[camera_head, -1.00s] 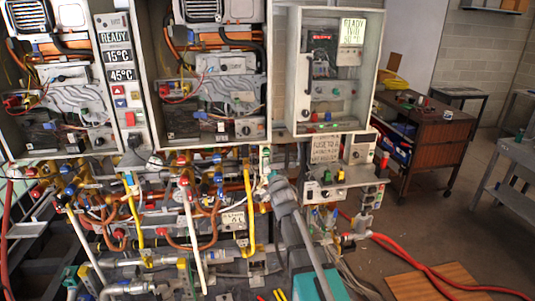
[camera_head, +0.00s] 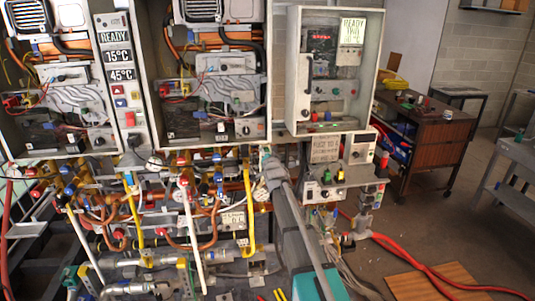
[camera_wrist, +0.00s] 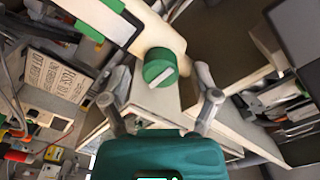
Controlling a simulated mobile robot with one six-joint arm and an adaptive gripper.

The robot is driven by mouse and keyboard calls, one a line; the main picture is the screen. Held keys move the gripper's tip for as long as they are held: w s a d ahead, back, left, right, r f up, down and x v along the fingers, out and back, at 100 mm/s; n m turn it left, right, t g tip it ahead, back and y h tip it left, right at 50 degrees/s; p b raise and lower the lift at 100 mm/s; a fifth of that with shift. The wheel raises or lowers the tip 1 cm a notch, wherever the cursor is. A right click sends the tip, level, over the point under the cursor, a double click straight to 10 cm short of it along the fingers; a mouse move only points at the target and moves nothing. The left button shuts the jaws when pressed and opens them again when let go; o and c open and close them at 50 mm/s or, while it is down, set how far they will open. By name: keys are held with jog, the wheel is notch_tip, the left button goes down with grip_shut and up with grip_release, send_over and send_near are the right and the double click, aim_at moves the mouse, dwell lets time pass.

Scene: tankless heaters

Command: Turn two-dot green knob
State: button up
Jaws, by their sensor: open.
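A round green knob (camera_wrist: 160,66) with a pale bar across its face shows in the wrist view, against a cream surface. I cannot make out any dots on it. My gripper (camera_wrist: 160,99) is open, with one grey finger to each side and the knob just above the gap in the picture. Nothing is visible between the fingertips, and I cannot tell whether they touch anything. In the head view my gripper (camera_head: 271,168) is at the front of the pipework, below the right cabinet. I cannot single out this knob there.
A white cabinet (camera_head: 294,60) stands above my arm, and a small control box (camera_head: 324,192) is to its right. Dense pipes and valves fill the left. A printed sign (camera_wrist: 52,82) is at the wrist view's left.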

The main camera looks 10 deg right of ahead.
jog(key=shift+w, duration=0.25)
jog(key=shift+d, duration=0.1)
grip_shut()
jog(key=shift+n, duration=0.5)
jog(key=n, duration=0.2)
jog(key=shift+n, duration=2.6)
